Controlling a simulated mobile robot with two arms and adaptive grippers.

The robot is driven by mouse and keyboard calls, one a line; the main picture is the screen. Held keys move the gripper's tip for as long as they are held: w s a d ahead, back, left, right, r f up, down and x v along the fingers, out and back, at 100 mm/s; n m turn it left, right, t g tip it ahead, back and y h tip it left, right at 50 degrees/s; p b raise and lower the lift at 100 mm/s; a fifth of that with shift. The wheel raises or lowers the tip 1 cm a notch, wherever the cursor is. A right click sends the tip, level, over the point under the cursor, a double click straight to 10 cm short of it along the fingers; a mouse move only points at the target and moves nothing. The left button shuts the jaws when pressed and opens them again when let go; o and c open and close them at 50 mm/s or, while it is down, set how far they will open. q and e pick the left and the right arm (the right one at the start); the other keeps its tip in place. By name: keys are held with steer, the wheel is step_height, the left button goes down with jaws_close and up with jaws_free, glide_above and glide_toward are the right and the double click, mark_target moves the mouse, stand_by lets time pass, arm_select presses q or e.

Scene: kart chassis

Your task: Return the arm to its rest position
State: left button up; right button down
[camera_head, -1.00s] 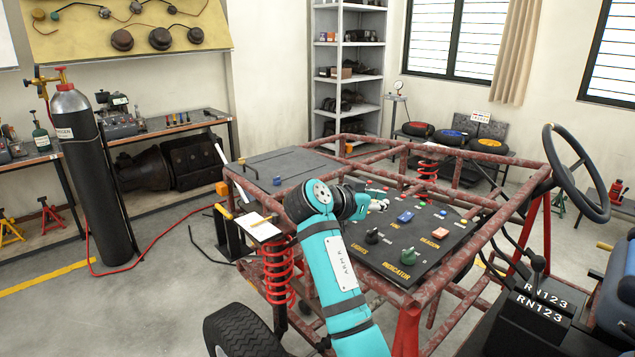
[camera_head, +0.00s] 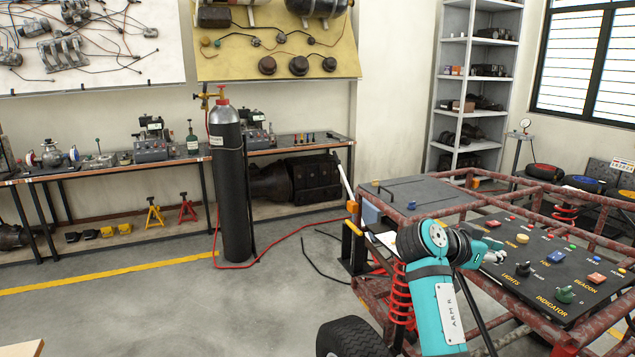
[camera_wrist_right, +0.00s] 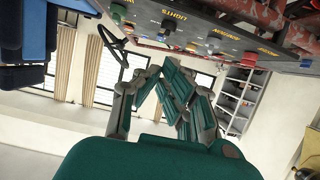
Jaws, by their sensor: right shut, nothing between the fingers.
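My right arm is teal and grey and reaches in from the bottom of the head view, beside the kart chassis frame (camera_head: 500,325). Its gripper (camera_head: 497,256) is small and partly hidden behind the wrist, over the left part of the dark control panel (camera_head: 548,256). In the right wrist view the fingers of my right gripper (camera_wrist_right: 160,80) are close together with nothing between them. The panel (camera_wrist_right: 225,32) shows upside down along the top of that view, apart from the fingers. My left gripper does not show.
The panel carries several knobs and switches, with labels such as LIGHTS, BEACON and INDICATOR. Red-brown tubes surround it. A black gas cylinder (camera_head: 231,190) stands left of the chassis, before a workbench (camera_head: 80,173). The floor at lower left is mostly clear.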

steer(key=w+a+f+n+t+y, duration=0.15)
steer(key=f+n, duration=0.25)
steer(key=f, duration=0.9)
steer(key=a+f+n+y, duration=0.3)
steer(key=f+n, duration=0.1)
steer(key=f, duration=0.9)
steer(key=s+a+f+n+y, duration=0.1)
steer(key=s+f+n, duration=0.15)
steer(key=f, duration=0.55)
steer(key=s+a+f+n+g+y, duration=0.1)
steer(key=s+a+f, duration=0.1)
steer(key=s+f, duration=0.35)
steer(key=s+a+f+n+y, duration=0.1)
steer(key=s+f+n, duration=0.1)
steer(key=f, duration=0.7)
steer(key=s+a+f+n+g+y, duration=0.1)
steer(key=s+a+f+y, duration=0.1)
steer(key=s+f, duration=0.75)
steer(key=s+a+f+n+g+y, duration=0.1)
steer(key=s+f+g+y, duration=0.1)
steer(key=s+f, duration=0.7)
steer(key=s+f+g, duration=0.1)
steer(key=s+f, duration=0.2)
steer(key=s, duration=1.2)
steer(key=s+f+g+y, duration=0.1)
steer(key=s+f, duration=0.3)
steer(key=s, duration=1.1)
steer(key=shift+a, duration=0.25)
